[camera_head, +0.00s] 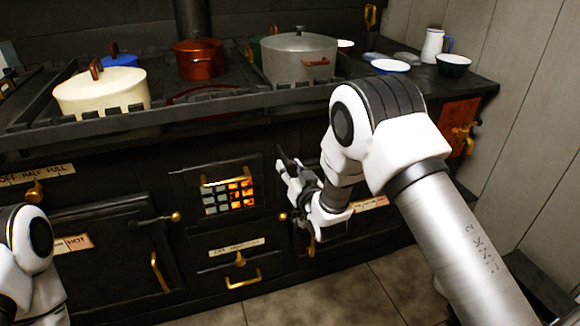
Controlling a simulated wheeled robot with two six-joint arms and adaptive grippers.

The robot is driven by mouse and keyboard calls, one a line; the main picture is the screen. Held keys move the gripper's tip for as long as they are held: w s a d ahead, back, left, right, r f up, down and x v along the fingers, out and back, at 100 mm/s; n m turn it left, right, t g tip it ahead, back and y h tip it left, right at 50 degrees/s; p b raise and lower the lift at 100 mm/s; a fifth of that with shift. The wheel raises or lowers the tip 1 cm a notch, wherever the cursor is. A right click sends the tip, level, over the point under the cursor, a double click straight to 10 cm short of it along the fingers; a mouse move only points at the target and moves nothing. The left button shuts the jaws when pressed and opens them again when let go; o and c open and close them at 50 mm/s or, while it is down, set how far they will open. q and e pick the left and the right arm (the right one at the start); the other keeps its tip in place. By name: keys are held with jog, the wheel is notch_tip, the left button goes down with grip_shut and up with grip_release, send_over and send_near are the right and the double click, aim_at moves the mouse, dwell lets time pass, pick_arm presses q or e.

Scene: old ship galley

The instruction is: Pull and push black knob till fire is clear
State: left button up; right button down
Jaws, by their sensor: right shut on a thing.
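The black stove front holds a small fire window (229,196) with a grid, glowing orange on its right side and greyer on its left. My right gripper (284,168) is at the stove front, just right of this window. It is shut on a small dark thing at its fingertips, which looks like the black knob; the fingers and dark stove hide most of it. Of my left arm only a white part shows at the lower left edge; its gripper is out of view.
A cream pot (102,94), a red-brown pot (198,60) and a grey pot (299,58) stand on the stove top. A brass drawer handle (243,279) and an oven door handle (160,272) stick out below. The tiled floor (375,295) in front is clear.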

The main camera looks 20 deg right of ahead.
jog(key=shift+w, duration=0.2)
jog(key=c, duration=0.7)
grip_release()
jog(key=s, duration=0.8)
jog(key=s+d, duration=0.1)
jog(key=s, duration=0.3)
jog(key=shift+m, duration=0.4)
jog(key=c, duration=1)
jog(key=shift+s+a+m, duration=0.1)
jog(key=shift+a+m, duration=0.15)
jog(key=shift+m, duration=0.75)
grip_shut()
jog(key=s+d+f+m+y+b, duration=0.1)
jog(key=s+d+m+b, duration=0.3)
jog(key=m, duration=0.9)
jog(key=w+a+r+b, duration=0.1)
jog(key=w+a+b, duration=0.1)
jog(key=w, duration=1.1)
jog(key=shift+a, duration=0.35)
